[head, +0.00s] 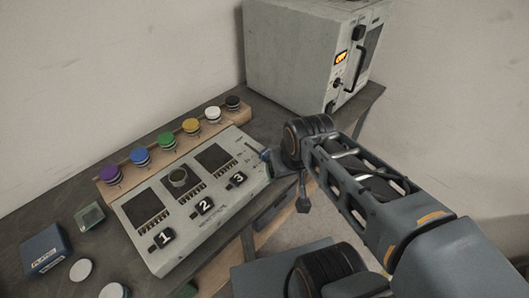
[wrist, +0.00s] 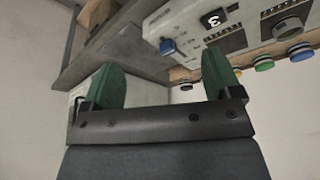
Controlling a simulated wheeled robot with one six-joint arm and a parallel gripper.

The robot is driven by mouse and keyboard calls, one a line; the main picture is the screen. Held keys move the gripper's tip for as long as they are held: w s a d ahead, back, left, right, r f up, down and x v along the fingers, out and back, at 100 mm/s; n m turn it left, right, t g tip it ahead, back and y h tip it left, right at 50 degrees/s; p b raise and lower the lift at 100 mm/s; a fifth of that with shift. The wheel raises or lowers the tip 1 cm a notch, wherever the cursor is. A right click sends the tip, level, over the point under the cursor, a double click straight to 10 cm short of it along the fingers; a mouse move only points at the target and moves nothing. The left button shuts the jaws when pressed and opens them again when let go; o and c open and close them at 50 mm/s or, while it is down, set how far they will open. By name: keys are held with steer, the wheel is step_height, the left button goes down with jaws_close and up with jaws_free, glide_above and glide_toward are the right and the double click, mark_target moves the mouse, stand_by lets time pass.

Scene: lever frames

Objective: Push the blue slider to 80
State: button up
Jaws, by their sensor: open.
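The blue slider knob (wrist: 168,46) sits at the end of the pale control panel (wrist: 200,18) in the wrist view, beside a short marked scale too small to read. In the head view a small blue knob (head: 265,154) shows at the panel's right end, close to my arm. My gripper (wrist: 162,82) is open and empty, its two green fingers spread apart. In the wrist view the knob appears beyond the gap between the fingertips, nearer the right finger. I cannot tell whether a finger touches it. In the head view the fingertips are not clear.
The panel (head: 160,235) carries switches numbered 1, 2 and 3. Several coloured buttons line a wooden strip (head: 130,178) behind it. A grey oven-like box (head: 290,55) stands at the back right. A blue box (head: 45,250) and small discs lie at the left.

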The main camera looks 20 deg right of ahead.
stand_by(0.3)
steer(key=shift+c, duration=0.6)
steer(key=f, duration=0.1)
steer(key=f+g+b, duration=0.1)
steer(key=shift+w+f, duration=0.25)
steer(key=shift+f, duration=0.05)
steer(key=c, duration=0.3)
steer(key=shift+w+f+b, duration=0.15)
steer(key=shift+w+f, duration=0.1)
steer(key=shift+w, duration=0.25)
steer(key=shift+w+f+b, duration=0.15)
steer(key=shift+w+f, duration=0.05)
steer(key=shift+w, duration=0.3)
steer(key=shift+c, duration=0.2)
steer(key=m+g+b, duration=0.3)
steer(key=m, duration=0.9)
glide_above(266, 152)
step_height(266, 152, down, 12)
steer(key=shift+f, duration=0.2)
